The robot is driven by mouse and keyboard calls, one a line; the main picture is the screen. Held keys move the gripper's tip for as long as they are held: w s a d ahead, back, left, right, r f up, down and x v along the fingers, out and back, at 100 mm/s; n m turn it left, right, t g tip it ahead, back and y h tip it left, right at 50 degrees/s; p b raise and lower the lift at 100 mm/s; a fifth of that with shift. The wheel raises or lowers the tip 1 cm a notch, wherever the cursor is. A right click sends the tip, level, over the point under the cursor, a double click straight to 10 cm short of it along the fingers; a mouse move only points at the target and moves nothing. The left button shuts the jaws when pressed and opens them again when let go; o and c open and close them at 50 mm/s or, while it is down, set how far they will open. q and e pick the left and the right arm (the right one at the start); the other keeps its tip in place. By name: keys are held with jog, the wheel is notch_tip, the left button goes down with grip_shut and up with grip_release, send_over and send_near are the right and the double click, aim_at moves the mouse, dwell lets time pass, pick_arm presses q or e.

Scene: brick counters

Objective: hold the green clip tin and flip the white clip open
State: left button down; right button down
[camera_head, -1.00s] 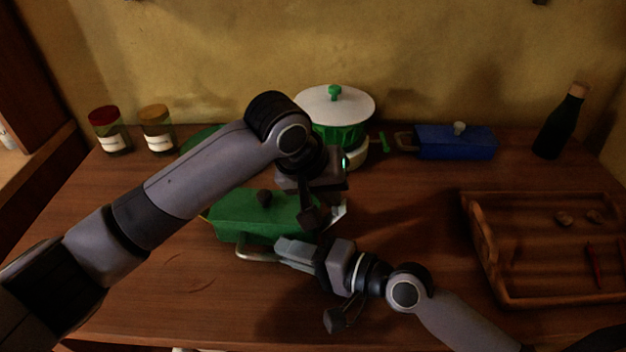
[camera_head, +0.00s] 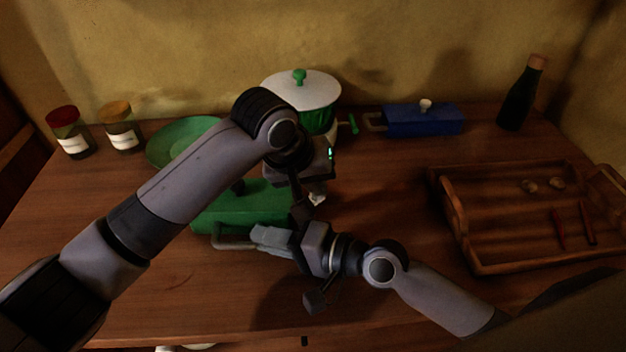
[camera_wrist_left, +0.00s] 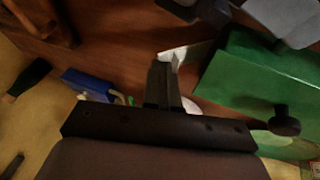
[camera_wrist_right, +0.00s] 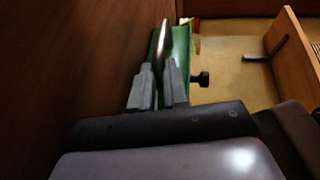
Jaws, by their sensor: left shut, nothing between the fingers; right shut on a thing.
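The green clip tin (camera_head: 225,213) lies on the counter, partly hidden behind my left arm. It also shows in the left wrist view (camera_wrist_left: 265,78). My right gripper (camera_head: 262,237) is shut on the tin's grey metal handle (camera_head: 228,243); the right wrist view shows the handle (camera_wrist_right: 164,40) between the fingers. The white clip (camera_head: 317,199) is at the tin's right end. In the left wrist view the clip (camera_wrist_left: 176,53) sticks out beside the tin, near my left gripper (camera_wrist_left: 161,65), which is shut and empty. I cannot tell whether its fingertips touch the clip, nor the clip's exact angle.
A white-lidded green pot (camera_head: 302,90) and a green plate (camera_head: 180,140) stand behind. A blue tin (camera_head: 422,120) and dark bottle (camera_head: 520,98) are back right. A wooden tray (camera_head: 455,225) is at right, two jars (camera_head: 68,130) at left. The front left counter is clear.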

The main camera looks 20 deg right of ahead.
aim_at(292, 198)
pick_arm(q)
jog(key=shift+s+d, duration=0.1)
pick_arm(e)
jog(key=shift+s+a, duration=0.15)
jog(key=shift+a, duration=0.05)
pick_arm(q)
jog(key=shift+w+a+r, duration=0.1)
jog(key=shift+w+a, duration=0.1)
jog(key=shift+a, duration=0.55)
pick_arm(e)
jog(key=shift+f, duration=0.1)
pick_arm(q)
jog(key=shift+w+a+r, duration=0.15)
jog(key=shift+a+r, duration=0.15)
jog(key=shift+a, duration=0.05)
pick_arm(e)
jog(key=shift+d, duration=0.1)
pick_arm(q)
jog(key=shift+w+a+r, duration=0.25)
jog(key=shift+a+r, duration=0.75)
jog(key=d+v, duration=0.1)
jog(key=v, duration=0.9)
jog(key=shift+s+r, duration=0.2)
jog(key=shift+s, duration=0.05)
jog(key=shift+d, duration=0.1)
pick_arm(e)
jog(key=c, duration=1.1)
grip_release()
jog(key=shift+o, duration=0.2)
